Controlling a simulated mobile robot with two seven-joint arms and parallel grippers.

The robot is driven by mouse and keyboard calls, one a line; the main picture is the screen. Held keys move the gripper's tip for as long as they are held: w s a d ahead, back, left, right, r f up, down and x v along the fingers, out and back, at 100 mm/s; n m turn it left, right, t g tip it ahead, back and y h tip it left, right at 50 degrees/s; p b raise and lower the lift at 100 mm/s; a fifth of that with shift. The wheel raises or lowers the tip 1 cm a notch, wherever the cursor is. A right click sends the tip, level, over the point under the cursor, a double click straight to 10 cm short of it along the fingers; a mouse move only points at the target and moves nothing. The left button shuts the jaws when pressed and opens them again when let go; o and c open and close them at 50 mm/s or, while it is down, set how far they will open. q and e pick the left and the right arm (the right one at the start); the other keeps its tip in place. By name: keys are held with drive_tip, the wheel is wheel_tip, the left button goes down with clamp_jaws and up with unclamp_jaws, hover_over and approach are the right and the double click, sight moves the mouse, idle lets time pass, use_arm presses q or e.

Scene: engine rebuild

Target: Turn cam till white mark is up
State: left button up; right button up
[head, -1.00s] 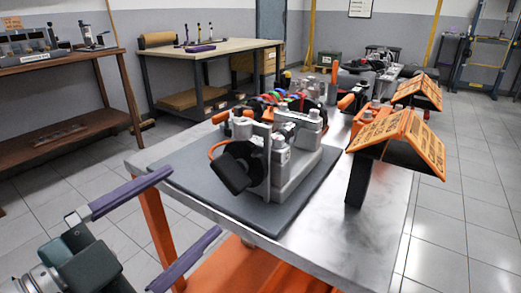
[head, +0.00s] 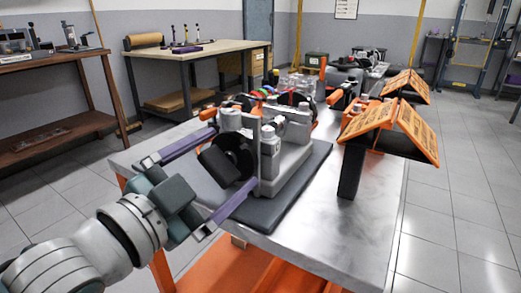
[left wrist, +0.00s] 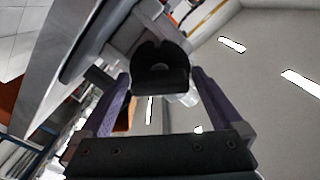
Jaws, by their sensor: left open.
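The black cam (head: 217,165), a dark disc with a thick block on its front, sits at the near end of the grey engine stand (head: 290,160). Its block points down and left in the head view. My left gripper (head: 236,156) is open, its purple fingers reaching to either side of the cam, one above and one below. In the left wrist view the cam (left wrist: 160,82) lies between the open fingers, with visible gaps on both sides. I cannot make out a white mark on it. My right gripper is not in view.
The stand rests on a dark mat (head: 309,165) on a metal-topped table (head: 318,222). An orange book-like holder (head: 395,125) on a dark post stands to the right. Bare tabletop lies at the front right. A wooden bench (head: 190,52) stands behind.

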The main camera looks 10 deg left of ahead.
use_arm(q)
drive_tip(key=c, duration=1)
drive_tip(key=shift+n, duration=0.3)
drive_tip(key=n+p, duration=0.1)
drive_tip(key=n, duration=0.1)
drive_tip(key=shift+a+r+n, duration=0.1)
drive_tip(key=shift+n, duration=0.3)
drive_tip(key=shift+n+p, duration=0.65)
drive_tip(key=shift+n, duration=1.55)
drive_tip(key=o, duration=1)
